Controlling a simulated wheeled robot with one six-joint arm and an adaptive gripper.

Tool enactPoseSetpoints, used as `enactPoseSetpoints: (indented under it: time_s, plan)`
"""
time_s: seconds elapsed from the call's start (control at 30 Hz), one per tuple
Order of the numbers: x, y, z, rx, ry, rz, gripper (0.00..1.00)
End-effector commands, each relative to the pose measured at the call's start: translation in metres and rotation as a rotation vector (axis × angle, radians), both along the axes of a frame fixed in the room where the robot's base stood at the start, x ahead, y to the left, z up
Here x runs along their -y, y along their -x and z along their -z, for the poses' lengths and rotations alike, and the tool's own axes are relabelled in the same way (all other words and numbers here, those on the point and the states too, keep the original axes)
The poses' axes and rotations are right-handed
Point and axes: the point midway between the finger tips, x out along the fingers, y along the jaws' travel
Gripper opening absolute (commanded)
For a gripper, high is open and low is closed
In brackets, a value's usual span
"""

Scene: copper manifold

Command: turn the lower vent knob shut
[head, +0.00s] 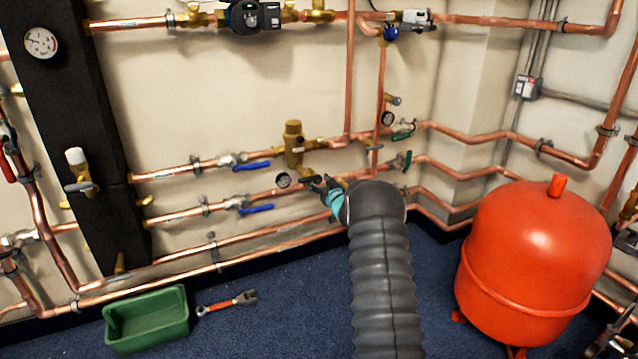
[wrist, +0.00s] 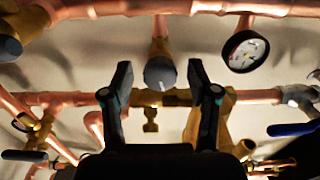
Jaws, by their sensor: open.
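A round grey knob (wrist: 160,73) on a brass fitting shows in the wrist view between my fingers; it looks like the lower vent knob. My gripper (wrist: 158,85) is open, one finger on each side of the knob, with a gap on both sides. I cannot tell how far ahead of the fingertips the knob is. In the head view my gripper (head: 322,186) reaches in at the pipes below the brass valve body (head: 294,147), and it and my arm hide the knob there. How far the knob is turned cannot be told.
A small gauge (wrist: 245,51) is close beside my fingers; it also shows in the head view (head: 283,180). Blue lever handles (head: 255,208) are to the left. A red tank (head: 535,260) stands on the right. A green bin (head: 147,318) and a wrench (head: 229,303) lie on the floor.

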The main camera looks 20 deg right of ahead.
Motion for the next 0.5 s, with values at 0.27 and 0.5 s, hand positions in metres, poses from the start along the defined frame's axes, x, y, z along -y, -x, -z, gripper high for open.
enactPoseSetpoints:
  time_s: [0.27,0.5]
  plan:
    - [-0.0002,0.0001,-0.0001,0.0,0.0,0.0,0.25]
    - [-0.0003,0.0001,-0.0004,0.0,-0.007,0.0,0.0]
